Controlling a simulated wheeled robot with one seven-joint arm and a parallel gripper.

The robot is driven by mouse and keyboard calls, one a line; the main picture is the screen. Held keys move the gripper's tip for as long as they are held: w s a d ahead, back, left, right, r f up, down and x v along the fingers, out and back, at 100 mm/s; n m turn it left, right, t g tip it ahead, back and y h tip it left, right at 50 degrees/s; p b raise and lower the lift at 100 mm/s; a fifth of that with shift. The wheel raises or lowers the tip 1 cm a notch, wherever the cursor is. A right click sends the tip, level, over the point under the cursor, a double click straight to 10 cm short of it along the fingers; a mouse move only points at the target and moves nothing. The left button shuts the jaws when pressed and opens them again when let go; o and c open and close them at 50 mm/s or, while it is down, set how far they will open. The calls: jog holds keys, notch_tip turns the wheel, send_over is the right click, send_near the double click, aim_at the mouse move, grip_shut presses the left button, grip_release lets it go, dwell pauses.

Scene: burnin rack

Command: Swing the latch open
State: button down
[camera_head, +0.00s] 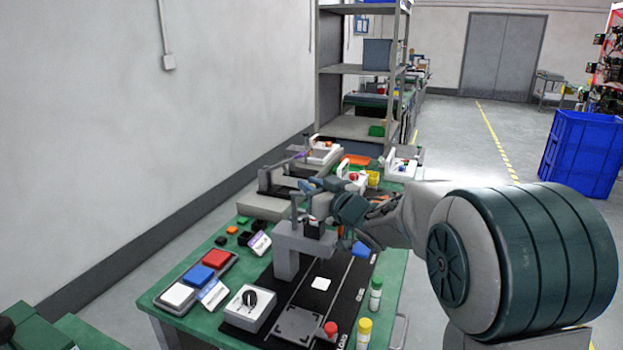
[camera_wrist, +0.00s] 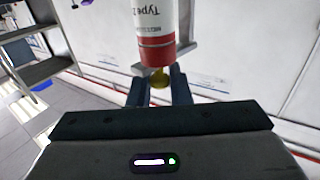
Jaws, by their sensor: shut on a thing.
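Just beyond the knob is a white and red cylinder (camera_wrist: 156,38) with upside-down "Type" lettering, beside a grey bracket (camera_wrist: 186,50). I cannot tell whether the knob belongs to the latch. In the head view, my gripper (camera_head: 322,188) is above the table at a grey fixture (camera_head: 287,262) with a raised head and a thin upright post. My wrist hides part of this area, and the latch itself is not clearly distinguishable.
More fixtures stand behind. A blue bin (camera_head: 578,152) stands on the floor at right.

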jog(key=n+g+y+p, duration=0.1)
jog(key=w+n+g+y+p, duration=0.1)
jog(key=p, duration=0.1)
jog(key=shift+d+r+g+y+p, duration=0.15)
jog(key=shift+r+g+y+p, duration=0.15)
jog(key=shift+r+y, duration=0.1)
jog(key=shift+w+a+f+n+g+y+p, duration=0.1)
jog(key=shift+w+a+n+g+y+p, duration=0.4)
jog(key=shift+n+g+p, duration=2.1)
jog(key=shift+w+a+f+n+g+y+p, duration=0.15)
jog(key=shift+w+a+n+g+y+p, duration=0.4)
jog(key=shift+n+g+p, duration=2)
jog(key=shift+w+a+f+n+g+y+p, duration=0.1)
jog(key=shift+w+a+n+g+y+p, duration=0.6)
jog(key=shift+g, duration=3.35)
jog(key=shift+d+n+g+h+p, duration=0.15)
jog(key=shift+n+g+h+p, duration=0.3)
jog(key=shift+n, duration=0.5)
jog(key=c, duration=1.5)
grip_release()
jog(key=shift+o, duration=0.2)
